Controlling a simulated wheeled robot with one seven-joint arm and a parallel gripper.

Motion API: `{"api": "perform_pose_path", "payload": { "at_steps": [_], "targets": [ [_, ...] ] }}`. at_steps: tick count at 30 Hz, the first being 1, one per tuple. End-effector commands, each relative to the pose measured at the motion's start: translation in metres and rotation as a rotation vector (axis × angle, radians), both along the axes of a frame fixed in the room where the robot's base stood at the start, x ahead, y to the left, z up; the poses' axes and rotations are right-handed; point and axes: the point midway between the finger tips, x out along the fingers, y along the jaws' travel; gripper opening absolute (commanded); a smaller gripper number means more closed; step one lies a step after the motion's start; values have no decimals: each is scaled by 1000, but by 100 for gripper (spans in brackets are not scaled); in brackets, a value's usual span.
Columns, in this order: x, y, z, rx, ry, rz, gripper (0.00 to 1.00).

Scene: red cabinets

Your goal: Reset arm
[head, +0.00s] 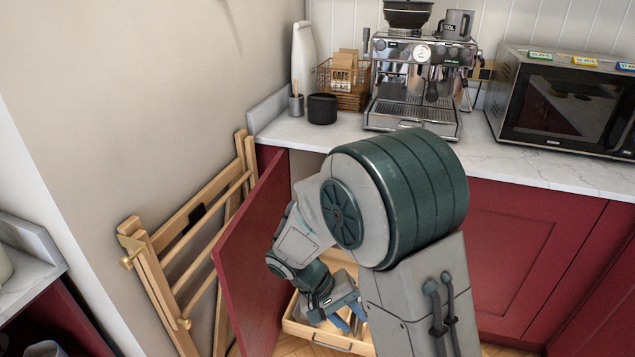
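My arm rises in the middle of the head view and bends down to the left, with its end low in front of the cabinets. My gripper (352,322) is at the lower middle, partly hidden behind my own arm.
An open red cabinet door (255,255) stands close left of my arm. A folded wooden rack (170,240) leans on the left wall. Above is a marble counter (535,172) with an espresso machine (415,85), a microwave (565,105), a dark pot (322,108) and a wire basket (345,98).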

Motion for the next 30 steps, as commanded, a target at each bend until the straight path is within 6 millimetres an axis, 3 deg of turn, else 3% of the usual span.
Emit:
{"api": "perform_pose_path", "payload": {
  "at_steps": [1, 3, 18, 24, 30],
  "targets": [
    [-3, -9, 27, 46, -12, -25, 31],
    [-9, -18, 51, 104, -20, -49, 31],
    [-66, -69, 197, 483, -219, -130, 31],
    [-88, -79, 236, 580, -335, -124, 31],
    [-98, -82, 252, 620, -397, -115, 31]
  ]
}}
